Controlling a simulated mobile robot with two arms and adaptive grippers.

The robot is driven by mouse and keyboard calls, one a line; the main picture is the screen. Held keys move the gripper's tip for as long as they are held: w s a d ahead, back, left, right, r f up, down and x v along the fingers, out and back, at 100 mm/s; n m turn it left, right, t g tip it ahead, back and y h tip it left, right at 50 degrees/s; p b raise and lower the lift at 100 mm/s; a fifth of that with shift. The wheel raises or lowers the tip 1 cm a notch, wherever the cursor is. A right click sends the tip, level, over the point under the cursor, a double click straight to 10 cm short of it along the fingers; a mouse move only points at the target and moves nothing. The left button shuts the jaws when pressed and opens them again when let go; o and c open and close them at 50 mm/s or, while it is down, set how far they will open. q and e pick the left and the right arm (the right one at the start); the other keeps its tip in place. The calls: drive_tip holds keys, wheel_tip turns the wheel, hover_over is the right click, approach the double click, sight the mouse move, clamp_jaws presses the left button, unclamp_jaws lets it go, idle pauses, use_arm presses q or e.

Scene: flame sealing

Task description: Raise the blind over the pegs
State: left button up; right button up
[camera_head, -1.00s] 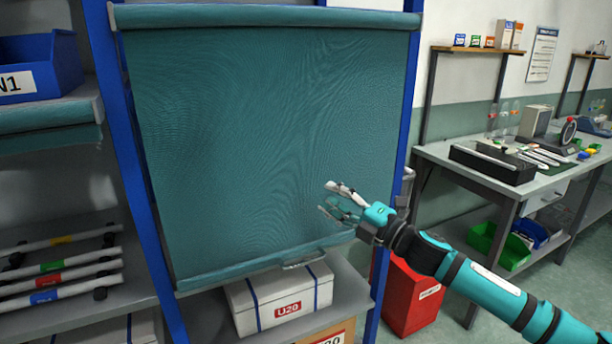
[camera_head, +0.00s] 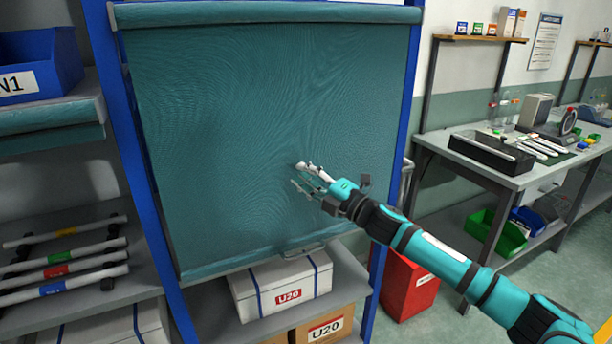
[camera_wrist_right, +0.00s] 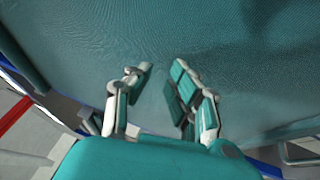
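The teal blind (camera_head: 220,120) hangs down over the blue-framed rack and covers its upper part, so any pegs behind it are hidden. A small handle (camera_head: 304,251) sits on the bottom bar of the blind. My right gripper (camera_head: 303,176) is in front of the lower middle of the blind, above and apart from the handle. In the right wrist view its two fingers (camera_wrist_right: 160,85) are spread with nothing between them, and the handle (camera_wrist_right: 300,155) shows at the lower right edge. My left gripper is not in view.
A red bin (camera_head: 410,285) stands on the floor to the right. A workbench (camera_head: 500,170) holding lab items stands farther right.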

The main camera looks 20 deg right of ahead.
clamp_jaws()
drive_tip(key=shift+o, duration=1.9)
unclamp_jaws()
drive_tip(key=shift+s, duration=0.1)
drive_tip(key=v, duration=1.2)
drive_tip(key=shift+f, duration=0.1)
